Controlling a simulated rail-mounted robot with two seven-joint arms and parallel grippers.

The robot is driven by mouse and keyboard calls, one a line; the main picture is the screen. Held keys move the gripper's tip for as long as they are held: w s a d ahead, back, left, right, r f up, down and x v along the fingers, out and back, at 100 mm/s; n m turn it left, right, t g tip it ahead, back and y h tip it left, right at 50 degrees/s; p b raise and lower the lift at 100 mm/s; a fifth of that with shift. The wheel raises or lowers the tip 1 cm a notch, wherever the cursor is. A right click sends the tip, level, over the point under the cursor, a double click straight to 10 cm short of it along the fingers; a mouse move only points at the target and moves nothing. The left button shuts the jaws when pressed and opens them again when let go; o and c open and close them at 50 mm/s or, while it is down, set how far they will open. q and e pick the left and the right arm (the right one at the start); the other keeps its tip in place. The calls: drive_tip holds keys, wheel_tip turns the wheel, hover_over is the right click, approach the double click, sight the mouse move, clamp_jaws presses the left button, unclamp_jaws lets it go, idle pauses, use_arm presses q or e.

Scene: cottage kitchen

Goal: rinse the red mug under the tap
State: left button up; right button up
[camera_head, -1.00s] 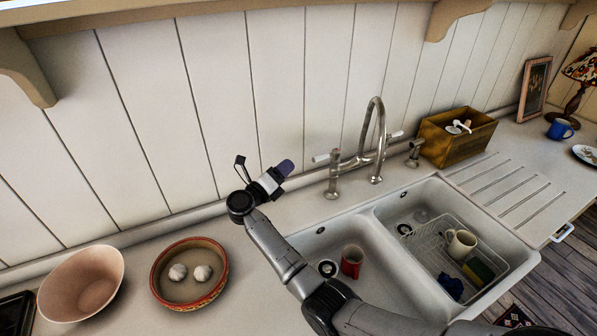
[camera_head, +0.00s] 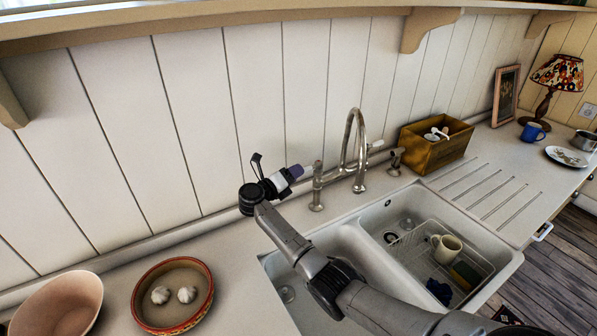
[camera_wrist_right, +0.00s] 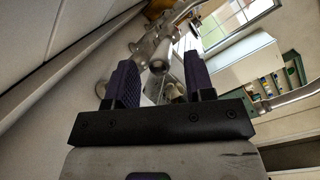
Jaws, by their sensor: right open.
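The red mug is hidden in the head view now, where my right arm crosses the left basin (camera_head: 285,295) of the sink. The chrome tap (camera_head: 362,150) stands behind the sink, its tall curved spout over the back rim. My right gripper (camera_head: 296,172) is at the left side of the tap, close to its left handle. In the right wrist view its two fingers (camera_wrist_right: 160,65) are apart, and a metal tap part (camera_wrist_right: 158,64) shows between or just beyond them. I cannot tell whether they touch it. My left gripper is not in view.
The right basin holds a wire rack with a cream mug (camera_head: 447,248). A wooden box (camera_head: 436,152) stands right of the tap. A red-rimmed bowl (camera_head: 172,318) with garlic and a pink bowl (camera_head: 62,305) stand on the left counter. The panelled wall is close behind the tap.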

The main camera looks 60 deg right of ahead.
sight(310, 168)
drive_tip(key=shift+x, duration=1.25)
drive_tip(key=shift+c, duration=0.2)
clamp_jaws()
